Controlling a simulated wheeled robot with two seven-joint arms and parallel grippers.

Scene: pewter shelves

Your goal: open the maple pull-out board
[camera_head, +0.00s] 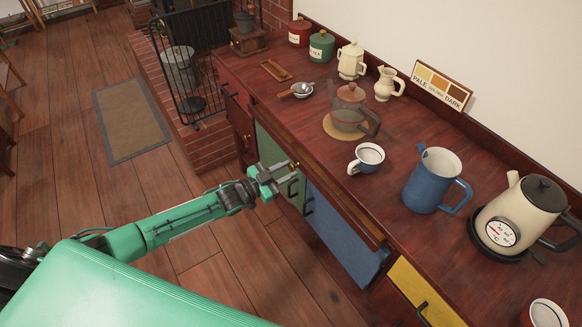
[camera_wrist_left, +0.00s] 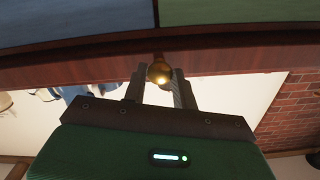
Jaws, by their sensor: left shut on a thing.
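The pull-out board shows as a long, thin brown wooden front (camera_head: 340,208) just under the worktop edge, above the green and blue doors. My left gripper (camera_head: 291,167) is at its small brass knob, and the arm comes in from the left. In the left wrist view the round brass knob (camera_wrist_left: 160,72) sits between the two fingers of my left gripper (camera_wrist_left: 161,80), which is shut on it. A reddish-brown wooden strip (camera_wrist_left: 90,70) runs behind the knob. I cannot tell whether the board stands out from the cabinet. My right gripper is not in view.
The worktop (camera_head: 300,120) holds a blue jug (camera_head: 430,182), a cream kettle (camera_head: 520,212), a mug (camera_head: 367,157) and a glass teapot (camera_head: 348,108). Below are a green door (camera_head: 270,152), a blue door (camera_head: 340,235) and a yellow drawer (camera_head: 425,292). The floor in front is clear.

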